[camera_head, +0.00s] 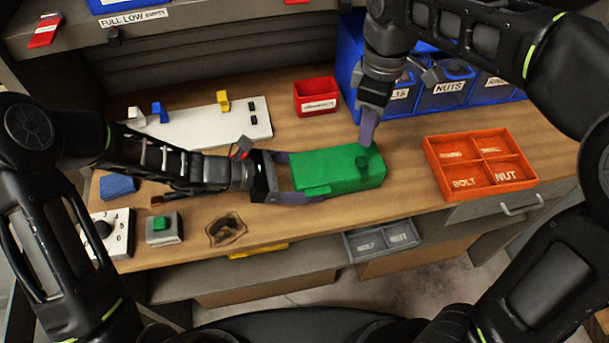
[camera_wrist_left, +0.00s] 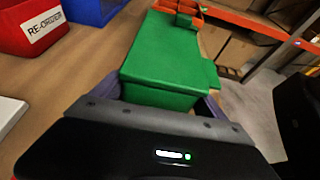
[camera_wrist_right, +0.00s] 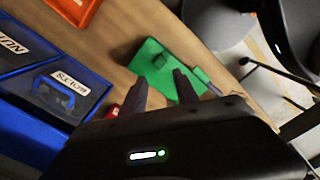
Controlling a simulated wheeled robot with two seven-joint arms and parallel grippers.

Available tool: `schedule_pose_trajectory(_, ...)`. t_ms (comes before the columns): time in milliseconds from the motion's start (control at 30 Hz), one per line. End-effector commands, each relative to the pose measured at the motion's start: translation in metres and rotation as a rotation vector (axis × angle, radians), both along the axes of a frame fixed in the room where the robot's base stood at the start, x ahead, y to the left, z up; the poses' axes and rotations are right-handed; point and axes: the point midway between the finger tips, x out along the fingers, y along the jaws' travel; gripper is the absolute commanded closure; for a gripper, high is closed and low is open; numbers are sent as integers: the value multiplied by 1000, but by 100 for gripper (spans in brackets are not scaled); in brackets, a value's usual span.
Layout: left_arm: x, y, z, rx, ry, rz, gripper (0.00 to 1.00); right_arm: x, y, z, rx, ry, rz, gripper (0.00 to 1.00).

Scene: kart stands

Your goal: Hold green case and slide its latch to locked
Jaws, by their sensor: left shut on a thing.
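The green case (camera_head: 325,168) lies on the wooden bench, long side running left to right in the head view. A small green tab (camera_head: 316,190) sticks out on the near side. My left gripper (camera_head: 292,178) is shut on the left end of the case, one finger on each long side. My right gripper (camera_head: 368,126) is open and empty, pointing down by the far right corner of the case; its fingers (camera_wrist_right: 162,90) are apart.
An orange divided tray (camera_head: 432,161) stands to the right of the case. A red bin (camera_head: 316,95) and blue bins (camera_head: 447,93) stand behind. A white board (camera_head: 190,128) with coloured pegs lies at the back left. A grey open drawer (camera_head: 382,240) is below the front edge.

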Motion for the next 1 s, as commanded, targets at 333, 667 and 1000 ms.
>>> schedule_pose_trajectory(333,0,0,0,0,0,0,68,0,0,0,0,0,0,64)
schedule_pose_trajectory(667,0,0,0,0,0,1,73,1,-5,-1,0,3,-12,85)
schedule_pose_trajectory(1000,0,0,0,0,0,1,73,-17,-103,-17,118,53,-323,100)
